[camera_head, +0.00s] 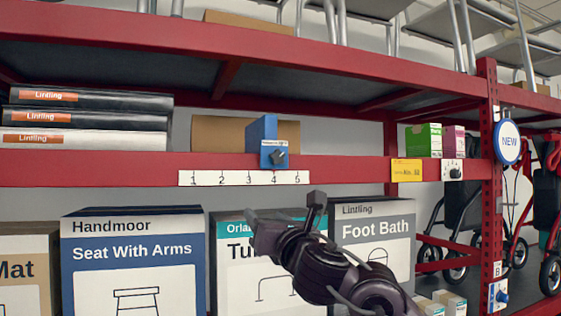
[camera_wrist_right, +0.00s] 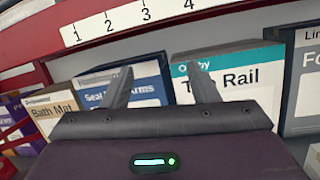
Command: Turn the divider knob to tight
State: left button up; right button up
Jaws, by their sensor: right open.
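The blue divider (camera_head: 262,133) stands on the red shelf, with a dark knob (camera_head: 279,156) on its front face. A small label sits above the knob, too small to read. My right gripper (camera_head: 286,208) is open and empty below the shelf edge, below the knob and apart from it. In the right wrist view its two fingers (camera_wrist_right: 163,82) are spread before the boxes, and the divider and knob are out of that view. My left gripper is not in view.
A numbered white strip (camera_head: 235,178) runs along the red shelf edge (camera_head: 100,169). Boxes stand below, including Seat With Arms (camera_head: 133,251) and Foot Bath (camera_head: 375,232). Another dark knob (camera_head: 454,173) is further right, and a blue one (camera_head: 501,296) is on the post.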

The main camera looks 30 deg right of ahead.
aim_at(279, 158)
jog(key=s+d+r+n+t+h, duration=0.1)
jog(key=s+d+r+n, duration=0.25)
jog(key=r, duration=0.55)
jog(key=p+x, duration=0.2)
jog(key=x, duration=0.1)
jog(key=p+x, duration=0.2)
jog(key=x, duration=0.1)
jog(key=shift+d+r, duration=0.25)
jog(key=shift+r, duration=0.05)
jog(key=shift+w+d+p, duration=0.1)
jog(key=shift+w+p, duration=0.2)
jog(key=shift+w, duration=0.2)
jog(key=c, duration=1)
jog(key=shift+m, duration=0.25)
